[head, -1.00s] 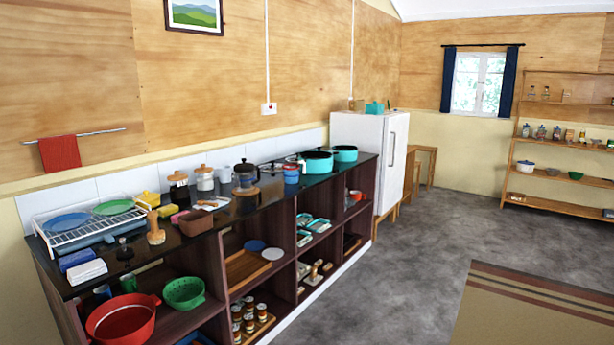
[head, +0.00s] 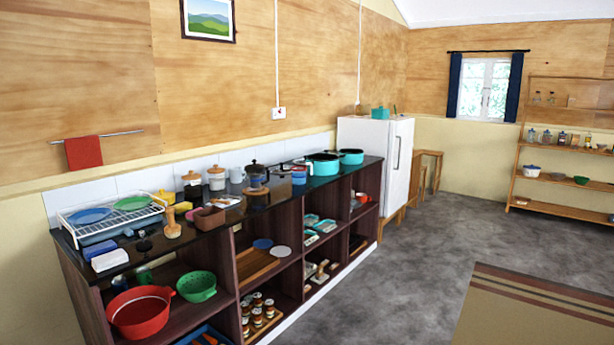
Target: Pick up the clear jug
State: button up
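No plainly clear jug can be made out from this distance. The nearest match is a dark, see-through pot with a black lid (head: 257,173), shaped like a coffee press. It stands upright on the black countertop (head: 128,258), about midway along, in front of the tiled backsplash. A pale mug (head: 237,174) stands just left of it, and a blue container (head: 299,176) is to its right. My gripper is not in view.
The counter is crowded: a dish rack (head: 75,224) with plates, lidded canisters (head: 216,178), a brown tub (head: 208,218) and teal pots (head: 324,163). Open shelves below hold a red colander (head: 140,312) and green colander (head: 197,287). Grey floor (head: 400,270) in front is free, with a striped rug (head: 530,310).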

aim_at(298, 169)
jog(key=u, duration=0.1)
jog(key=i, duration=0.95)
jog(key=z, duration=0.05)
